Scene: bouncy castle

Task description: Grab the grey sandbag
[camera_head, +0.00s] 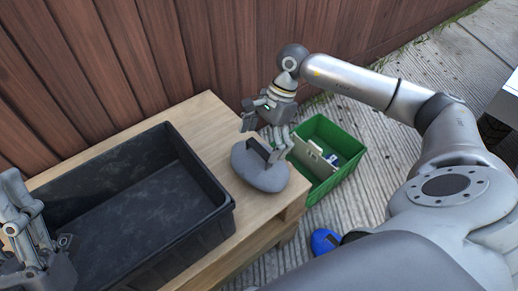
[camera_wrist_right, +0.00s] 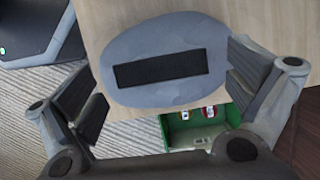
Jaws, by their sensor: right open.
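The grey sandbag (camera_head: 262,178) is a rounded, flattened bag lying on the right end of the wooden table. A black strap (camera_wrist_right: 160,68) runs along its top. My right gripper (camera_head: 264,139) is open and empty, directly over the sandbag and pointing down. In the right wrist view, the sandbag (camera_wrist_right: 160,35) lies between my two spread fingers, near the right finger; whether that finger touches it I cannot tell. My left gripper (camera_head: 38,238) is at the left edge, over the black bin's near left side; its fingers are partly cut off.
A large black bin (camera_head: 185,235) takes up the table (camera_head: 205,115) left of the sandbag. A green crate (camera_head: 350,165) with small items stands on the ground to the right, with a blue object (camera_head: 322,241) nearer. A wooden fence (camera_head: 130,60) closes the back.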

